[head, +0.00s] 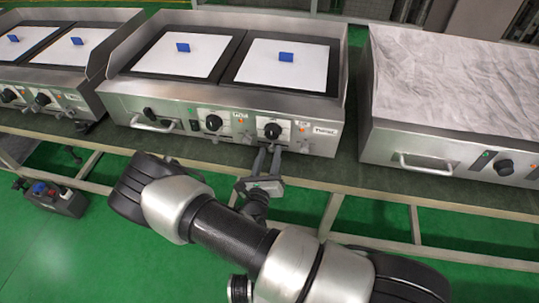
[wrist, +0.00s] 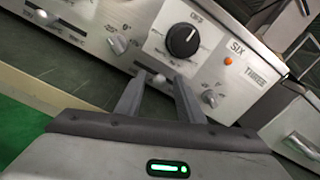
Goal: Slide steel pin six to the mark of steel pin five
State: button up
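The silver front panel (wrist: 150,18) of a griddle fills the upper wrist view. A black dial (wrist: 183,40) sits on it, with a "SIX" label (wrist: 235,50) to its right and a "THREE" label (wrist: 255,76) beyond. A small steel pin (wrist: 159,79) shows below the dial near a dark slot. My gripper (wrist: 160,82) is open, its fingers left and right of this pin; I cannot tell whether they touch it. In the head view my gripper (head: 270,149) is at the right end of the middle griddle's front. I cannot read a "FIVE" label.
Steel knobs with angle marks stand left (wrist: 117,45) and right (wrist: 209,98) of the pin. The middle griddle (head: 150,100) carries two white plates with blue blocks. A grey-topped griddle (head: 440,80) stands to its right, across a narrow gap.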

jog(key=s+a+p, duration=0.2)
jog(key=s+a, duration=0.1)
jog(key=s, duration=1.4)
jog(key=shift+a, duration=0.15)
